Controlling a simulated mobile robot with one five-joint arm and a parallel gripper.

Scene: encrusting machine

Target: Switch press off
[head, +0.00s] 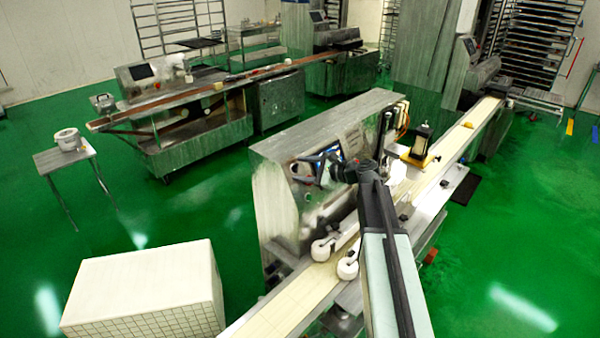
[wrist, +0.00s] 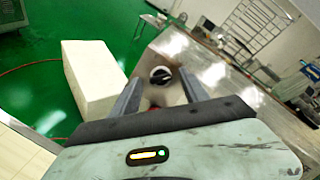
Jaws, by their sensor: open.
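A pale conveyor belt (head: 282,308) with white rollers (head: 347,268) runs along the machine. A large white block (head: 147,285) stands at the lower left, also in the wrist view (wrist: 92,78). A second steel line (head: 200,145) is behind. Green floor is free between them.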

